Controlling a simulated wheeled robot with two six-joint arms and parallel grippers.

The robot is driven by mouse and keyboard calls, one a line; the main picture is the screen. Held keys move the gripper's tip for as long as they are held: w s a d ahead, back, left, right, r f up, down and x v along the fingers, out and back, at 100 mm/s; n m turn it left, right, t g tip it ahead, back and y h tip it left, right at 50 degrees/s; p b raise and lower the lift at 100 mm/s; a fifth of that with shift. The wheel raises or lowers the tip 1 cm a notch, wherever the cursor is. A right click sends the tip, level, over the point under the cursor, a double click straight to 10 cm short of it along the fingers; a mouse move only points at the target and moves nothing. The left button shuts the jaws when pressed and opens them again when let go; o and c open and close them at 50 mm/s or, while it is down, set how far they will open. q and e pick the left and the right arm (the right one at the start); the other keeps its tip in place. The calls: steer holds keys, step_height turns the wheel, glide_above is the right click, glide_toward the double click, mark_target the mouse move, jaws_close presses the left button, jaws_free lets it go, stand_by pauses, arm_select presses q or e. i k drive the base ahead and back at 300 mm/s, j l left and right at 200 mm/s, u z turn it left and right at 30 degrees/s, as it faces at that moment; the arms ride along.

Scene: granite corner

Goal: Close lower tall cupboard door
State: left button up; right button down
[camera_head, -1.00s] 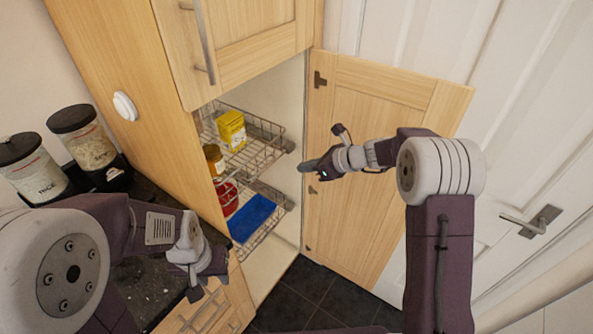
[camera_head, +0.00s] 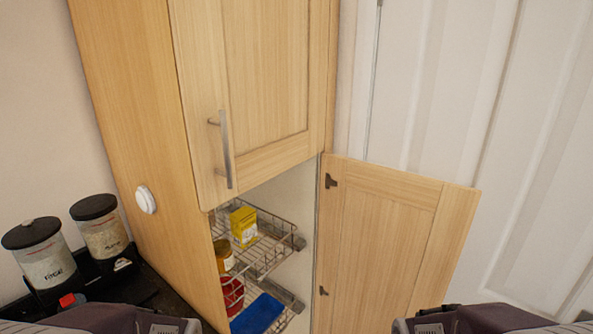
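The lower tall cupboard door (camera_head: 391,235) is wooden and stands wide open to the right. Its inner face and dark hinges show, and its lower part runs out of the picture. The open cupboard holds wire baskets (camera_head: 270,252) with a yellow box (camera_head: 243,227), a brown jar (camera_head: 223,258), a red item (camera_head: 232,294) and a blue item (camera_head: 257,314). Parts of my two arms show at the bottom edge, left and right. Neither gripper is in view.
The upper cupboard door (camera_head: 255,90) with a metal handle (camera_head: 225,150) is shut. Two lidded jars, one left (camera_head: 43,258) and one right (camera_head: 101,230), stand on the dark counter (camera_head: 160,292). A white panelled door (camera_head: 450,100) stands behind the open cupboard door.

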mark_target(391, 242)
steer(key=k+l+u, duration=0.2)
steer(key=u, duration=0.2)
steer(key=k+l+u, duration=0.35)
steer(key=i+j, duration=0.05)
steer(key=i, duration=0.05)
